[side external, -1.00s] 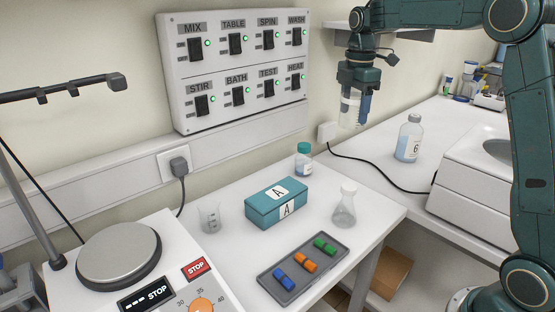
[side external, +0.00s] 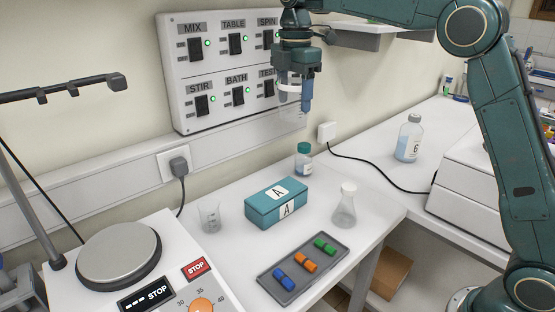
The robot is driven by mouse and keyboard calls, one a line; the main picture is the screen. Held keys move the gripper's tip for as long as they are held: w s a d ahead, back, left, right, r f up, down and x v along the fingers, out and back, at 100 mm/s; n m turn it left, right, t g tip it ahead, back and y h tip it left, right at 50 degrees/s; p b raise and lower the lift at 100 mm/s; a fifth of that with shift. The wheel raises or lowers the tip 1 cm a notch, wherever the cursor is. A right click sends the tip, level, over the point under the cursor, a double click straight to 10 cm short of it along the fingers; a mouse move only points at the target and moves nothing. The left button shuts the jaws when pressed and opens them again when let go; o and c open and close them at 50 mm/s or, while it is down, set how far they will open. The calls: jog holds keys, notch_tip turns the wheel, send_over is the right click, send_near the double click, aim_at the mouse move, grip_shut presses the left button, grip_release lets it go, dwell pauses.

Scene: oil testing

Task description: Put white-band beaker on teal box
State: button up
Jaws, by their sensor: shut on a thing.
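My gripper (side external: 295,92) is shut on the white-band beaker (side external: 291,113), a clear glass vessel with a white band. It holds the beaker high in the air, in front of the switch panel. The beaker looks upright; its clear wall is faint against the wall behind. The teal box (side external: 262,211) stands on the white table below, with white "A" labels on its top and front. Its top carries nothing but the label. The beaker is well above the box and apart from it.
A small clear beaker (side external: 210,217) stands left of the box, a teal-capped bottle (side external: 304,160) behind it, and a flask (side external: 345,207) to its right. A grey tray (side external: 288,296) with coloured blocks lies in front. A hot plate (side external: 119,254) is at the left.

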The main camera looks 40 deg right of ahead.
jog(key=r, duration=0.1)
send_over(277, 192)
jog(key=shift+n, duration=0.4)
notch_tip(277, 192, down, 15)
jog(key=shift+s+f, duration=0.1)
jog(key=shift+f, duration=0.1)
jog(key=shift+f, duration=0.1)
jog(key=shift+f, duration=2.05)
jog(key=shift+f, duration=0.1)
jog(key=o, duration=1)
